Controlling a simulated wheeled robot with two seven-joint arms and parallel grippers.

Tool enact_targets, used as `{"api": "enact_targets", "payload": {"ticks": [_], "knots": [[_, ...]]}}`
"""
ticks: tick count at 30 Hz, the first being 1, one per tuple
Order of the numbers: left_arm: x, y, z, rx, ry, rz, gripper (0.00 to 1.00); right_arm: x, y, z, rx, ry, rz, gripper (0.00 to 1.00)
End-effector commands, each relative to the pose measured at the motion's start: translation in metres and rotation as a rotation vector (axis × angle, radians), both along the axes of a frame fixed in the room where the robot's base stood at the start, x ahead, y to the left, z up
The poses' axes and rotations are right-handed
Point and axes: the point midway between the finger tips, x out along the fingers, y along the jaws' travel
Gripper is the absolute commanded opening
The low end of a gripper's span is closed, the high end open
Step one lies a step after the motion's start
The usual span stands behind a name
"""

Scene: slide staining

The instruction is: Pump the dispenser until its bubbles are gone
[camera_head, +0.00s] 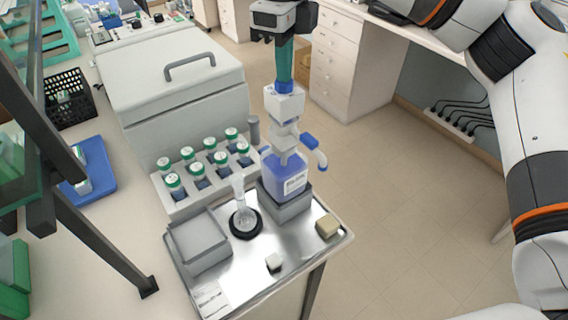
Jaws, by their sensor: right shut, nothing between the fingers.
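The dispenser (284,180) is a bottle with blue-violet contents, a pale label, a white pump top (284,104) and a blue spout to the right. It stands upright on a grey block at the back right of a steel tray. My right gripper (284,82) points straight down from above, its teal fingers shut and empty. The fingertips are at the top of the pump; whether they touch it I cannot tell. Bubbles are too small to make out. My left gripper is not in view.
A flask (243,219) on a black ring stands left of the dispenser. A rack (174,206) of several green-capped bottles is behind it. A grey box (200,254) and a tan block (327,227) are on the tray (247,280). A large lidded machine (180,95) stands behind.

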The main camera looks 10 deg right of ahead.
Motion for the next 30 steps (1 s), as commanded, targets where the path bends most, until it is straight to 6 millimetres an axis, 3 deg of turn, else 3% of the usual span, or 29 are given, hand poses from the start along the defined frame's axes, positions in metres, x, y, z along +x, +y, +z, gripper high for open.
{"api": "enact_targets", "payload": {"ticks": [11, 30], "knots": [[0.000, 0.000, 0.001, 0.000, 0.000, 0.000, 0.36, -0.001, 0.000, -0.002, -0.003, 0.007, 0.002, 0.00], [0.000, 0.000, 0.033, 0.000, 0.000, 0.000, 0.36, 0.000, 0.000, 0.043, -0.001, 0.003, 0.001, 0.00]]}}
